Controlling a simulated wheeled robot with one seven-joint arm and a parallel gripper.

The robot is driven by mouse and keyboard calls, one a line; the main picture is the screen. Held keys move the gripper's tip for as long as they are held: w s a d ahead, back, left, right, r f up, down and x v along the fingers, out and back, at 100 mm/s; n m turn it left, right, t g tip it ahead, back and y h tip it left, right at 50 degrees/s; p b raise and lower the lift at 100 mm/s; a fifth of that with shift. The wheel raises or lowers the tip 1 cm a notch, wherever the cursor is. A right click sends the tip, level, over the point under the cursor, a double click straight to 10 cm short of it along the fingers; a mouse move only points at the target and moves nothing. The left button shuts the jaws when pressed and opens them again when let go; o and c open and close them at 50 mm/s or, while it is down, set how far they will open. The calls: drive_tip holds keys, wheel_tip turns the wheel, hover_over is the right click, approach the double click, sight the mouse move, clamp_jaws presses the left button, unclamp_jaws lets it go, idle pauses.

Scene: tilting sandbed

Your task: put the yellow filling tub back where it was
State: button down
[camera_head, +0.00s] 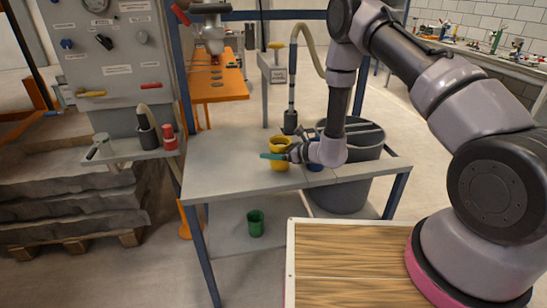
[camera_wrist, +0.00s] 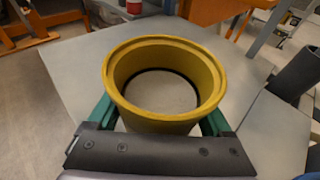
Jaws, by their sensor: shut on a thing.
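The yellow filling tub (camera_head: 280,146) is at the grey table (camera_head: 225,178), near its middle. In the wrist view the round yellow tub (camera_wrist: 122,72) stands upright between the green fingers of my gripper (camera_wrist: 160,118), with its open top facing the camera. A pale grey surface with a dark ring shows inside it. My gripper (camera_head: 279,156) is shut on the tub.
A blue thing (camera_head: 315,166) is partly hidden beside my wrist. A dark holder with a hose (camera_head: 290,122) stands at the back. A green cup (camera_head: 256,223) sits on the lower shelf. The table's left part is clear.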

drive_tip(key=shift+f, duration=1.1)
drive_tip(key=shift+f, duration=0.15)
unclamp_jaws()
